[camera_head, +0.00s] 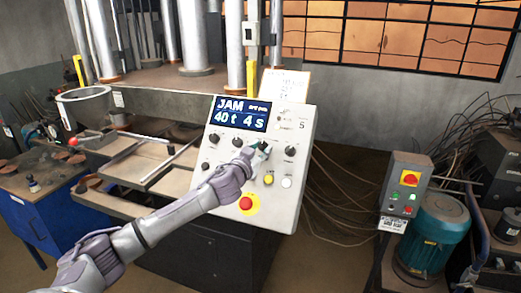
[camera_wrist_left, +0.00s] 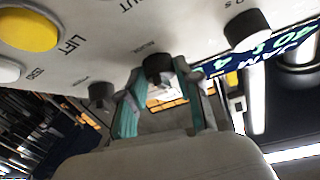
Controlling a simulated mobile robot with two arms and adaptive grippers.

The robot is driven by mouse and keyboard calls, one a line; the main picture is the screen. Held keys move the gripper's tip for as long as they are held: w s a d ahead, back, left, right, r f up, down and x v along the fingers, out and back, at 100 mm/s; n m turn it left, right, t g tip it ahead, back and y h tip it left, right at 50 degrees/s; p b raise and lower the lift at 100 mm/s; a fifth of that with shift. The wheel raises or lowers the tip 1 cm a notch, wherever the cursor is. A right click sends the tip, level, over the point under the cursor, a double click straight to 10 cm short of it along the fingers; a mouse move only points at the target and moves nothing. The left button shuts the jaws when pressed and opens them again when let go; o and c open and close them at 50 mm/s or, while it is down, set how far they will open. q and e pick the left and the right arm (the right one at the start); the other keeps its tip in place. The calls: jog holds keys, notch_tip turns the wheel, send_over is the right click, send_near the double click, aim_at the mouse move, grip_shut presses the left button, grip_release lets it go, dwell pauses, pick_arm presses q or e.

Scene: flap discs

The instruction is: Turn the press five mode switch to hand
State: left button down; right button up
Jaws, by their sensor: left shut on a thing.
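The pale control panel (camera_head: 222,175) stands in the middle of the head view, with a "5" at its upper right. Its blue display (camera_head: 241,114) reads "JAM 40 t 4 s". My left gripper (camera_head: 259,149) is at the panel face, below the display. In the left wrist view, my left gripper (camera_wrist_left: 157,75) has its two teal-lined fingers on either side of a black knob (camera_wrist_left: 158,66) and is shut on it. The small label by this knob is too blurred to read. My right gripper is not in view.
Other black knobs (camera_head: 290,151) sit close by. Below are a yellow button (camera_head: 268,179), a white button (camera_head: 287,183) and a red stop button (camera_head: 246,203). A grey box with a red switch (camera_head: 410,179) and a teal motor (camera_head: 436,235) stand at right.

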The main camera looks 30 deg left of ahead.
pick_arm(q)
jog(key=shift+d+f+n+y+b, duration=0.2)
jog(key=shift+n+y+b, duration=0.4)
jog(key=shift+n+b, duration=0.45)
jog(key=n+g+y+b, duration=0.1)
jog(key=n+y+b, duration=0.1)
jog(key=n, duration=0.1)
jog(key=shift+w+d+f, duration=0.1)
jog(key=n+g+y+b, duration=0.1)
jog(key=n+y+b, duration=0.1)
jog(key=n, duration=0.1)
jog(key=shift+w+d+n+b, duration=0.1)
jog(key=shift+n+b, duration=0.15)
jog(key=shift+b, duration=0.05)
jog(key=shift+r+n+g+y+b, duration=0.2)
jog(key=shift+n+g+y+b, duration=0.35)
jog(key=shift+n, duration=0.35)
jog(key=shift+r+n+g+y+b, duration=0.15)
jog(key=shift+n+g+y+b, duration=0.4)
jog(key=shift+n, duration=0.35)
jog(key=shift+r, duration=0.1)
jog(key=c, duration=0.8)
grip_release()
